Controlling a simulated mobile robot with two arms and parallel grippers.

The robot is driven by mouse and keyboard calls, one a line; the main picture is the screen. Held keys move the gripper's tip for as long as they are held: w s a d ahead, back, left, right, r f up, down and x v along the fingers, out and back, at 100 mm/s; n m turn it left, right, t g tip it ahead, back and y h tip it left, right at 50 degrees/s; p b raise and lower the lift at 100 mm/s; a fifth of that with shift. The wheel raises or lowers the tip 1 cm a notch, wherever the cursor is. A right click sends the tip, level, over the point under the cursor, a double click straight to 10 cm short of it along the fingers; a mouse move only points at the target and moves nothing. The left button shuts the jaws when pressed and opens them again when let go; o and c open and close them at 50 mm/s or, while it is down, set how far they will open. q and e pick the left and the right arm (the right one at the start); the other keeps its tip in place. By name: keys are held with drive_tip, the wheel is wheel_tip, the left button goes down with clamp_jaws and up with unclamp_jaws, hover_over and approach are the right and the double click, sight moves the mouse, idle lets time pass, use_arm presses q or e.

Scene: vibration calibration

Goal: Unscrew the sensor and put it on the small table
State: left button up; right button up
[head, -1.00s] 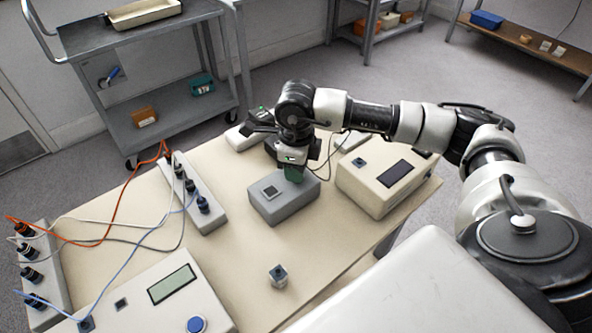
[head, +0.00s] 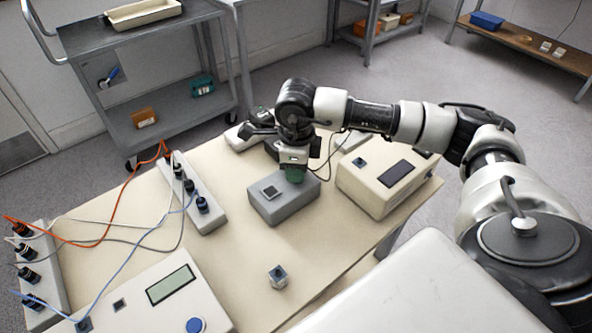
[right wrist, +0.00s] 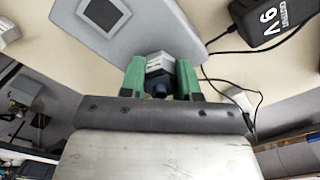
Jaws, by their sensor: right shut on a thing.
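My right gripper (head: 295,175) points down over the right end of a grey block (head: 285,203) with a dark square on top. In the right wrist view, its green fingers (right wrist: 161,80) are shut on the sensor (right wrist: 159,64), a small silver hex-sided piece with a dark end, at the block's edge. Whether the sensor still touches the block is hard to tell. In the head view the fingers hide the sensor. A similar small grey cube (head: 278,277) stands apart on the beige table (head: 240,255). My left gripper is out of view.
A beige box with a dark screen (head: 385,178) stands right of the block. A meter (head: 165,300) and socket strips with cables (head: 195,192) are at the left. A grey cart (head: 90,42) stands behind.

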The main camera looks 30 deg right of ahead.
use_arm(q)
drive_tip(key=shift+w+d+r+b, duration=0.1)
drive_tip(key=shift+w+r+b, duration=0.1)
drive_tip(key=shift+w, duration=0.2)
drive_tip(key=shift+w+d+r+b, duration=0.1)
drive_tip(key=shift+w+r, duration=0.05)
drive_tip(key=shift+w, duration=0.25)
use_arm(e)
drive_tip(key=shift+s+f+n, duration=0.15)
drive_tip(key=shift+f+n, duration=0.1)
drive_tip(key=shift+n, duration=0.45)
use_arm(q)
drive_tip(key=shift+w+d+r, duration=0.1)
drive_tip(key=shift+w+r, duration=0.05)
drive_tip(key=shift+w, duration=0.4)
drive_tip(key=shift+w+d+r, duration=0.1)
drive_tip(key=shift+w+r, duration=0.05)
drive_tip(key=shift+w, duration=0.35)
use_arm(e)
drive_tip(key=shift+n, duration=0.5)
use_arm(q)
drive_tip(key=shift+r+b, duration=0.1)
drive_tip(key=shift+b, duration=0.25)
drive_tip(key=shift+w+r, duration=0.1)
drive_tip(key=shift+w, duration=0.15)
use_arm(e)
drive_tip(key=shift+n, duration=0.4)
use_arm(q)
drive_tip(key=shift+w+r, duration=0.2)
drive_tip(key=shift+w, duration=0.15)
